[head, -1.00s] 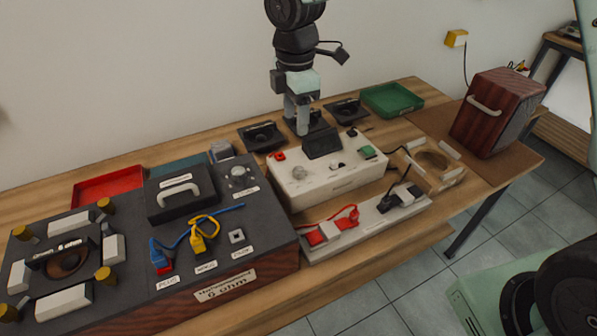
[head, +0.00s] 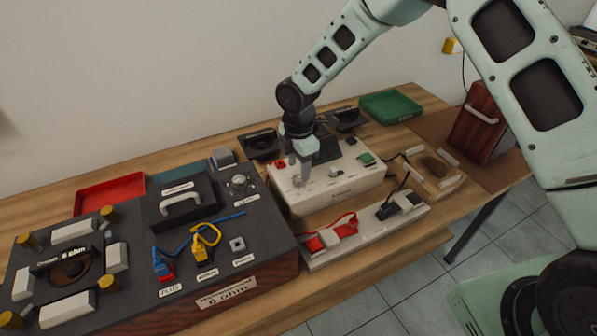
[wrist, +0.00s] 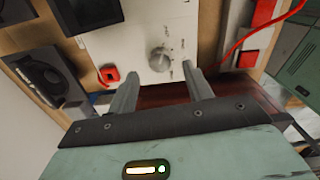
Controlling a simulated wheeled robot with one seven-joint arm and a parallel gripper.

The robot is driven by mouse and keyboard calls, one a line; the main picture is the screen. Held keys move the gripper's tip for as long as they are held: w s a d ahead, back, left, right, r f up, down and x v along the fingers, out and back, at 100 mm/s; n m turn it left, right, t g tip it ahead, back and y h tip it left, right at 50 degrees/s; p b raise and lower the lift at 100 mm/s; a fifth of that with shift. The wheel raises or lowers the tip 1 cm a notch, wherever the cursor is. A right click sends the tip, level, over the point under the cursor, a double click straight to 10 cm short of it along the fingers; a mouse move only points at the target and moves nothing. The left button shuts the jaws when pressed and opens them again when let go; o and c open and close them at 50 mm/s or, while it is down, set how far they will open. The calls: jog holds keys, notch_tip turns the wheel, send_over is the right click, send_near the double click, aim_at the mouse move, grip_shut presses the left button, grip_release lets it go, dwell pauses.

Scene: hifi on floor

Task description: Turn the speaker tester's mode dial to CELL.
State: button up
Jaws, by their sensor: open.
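The speaker tester (head: 345,190) is a cream box in the middle of the table. Its round grey mode dial shows in the wrist view (wrist: 160,59), with small printed marks around it, too small to read. My gripper (head: 304,178) points down over the left part of the tester's top. In the wrist view, my gripper (wrist: 158,70) is open, with one finger on each side of the dial and gaps between them. I cannot tell how far down the fingertips reach. The dial is partly hidden by my fingers in the head view.
A red switch (wrist: 110,76) sits near the left finger. A dark console (head: 240,210) stands left of the tester. A white strip with a red cable (head: 345,235) lies in front. Black speakers (head: 262,143) stand behind, and a green tray (head: 391,107) lies at the back right.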

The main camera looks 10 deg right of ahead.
aim_at(298, 177)
jog(key=shift+f, duration=1.9)
jog(key=c, duration=1)
